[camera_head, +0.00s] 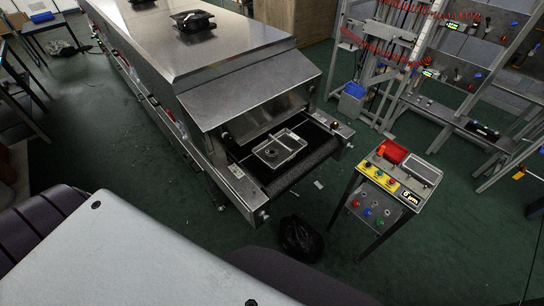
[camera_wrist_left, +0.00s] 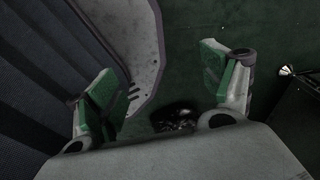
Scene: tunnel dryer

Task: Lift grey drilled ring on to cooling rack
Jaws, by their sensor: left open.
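A clear two-part tray (camera_head: 293,144) lies on the dark conveyor belt at the dryer's mouth. A small dark grey ring-like shape (camera_head: 269,153) shows in its left compartment; it is too small to tell whether it is drilled. No thing is clearly the cooling rack; a metal shelf frame (camera_head: 455,118) stands at the right. My left gripper (camera_wrist_left: 161,78) is open and empty in the left wrist view, its green-padded fingers wide apart above the floor. It does not show in the head view. My right gripper is in neither view.
The steel tunnel dryer (camera_head: 245,45) fills the upper middle. A control stand (camera_head: 392,185) with buttons, a red object and a small tray stands right of the belt. A black bag (camera_head: 301,238) lies on the green floor before the belt. Floor between stand and shelves is mostly clear.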

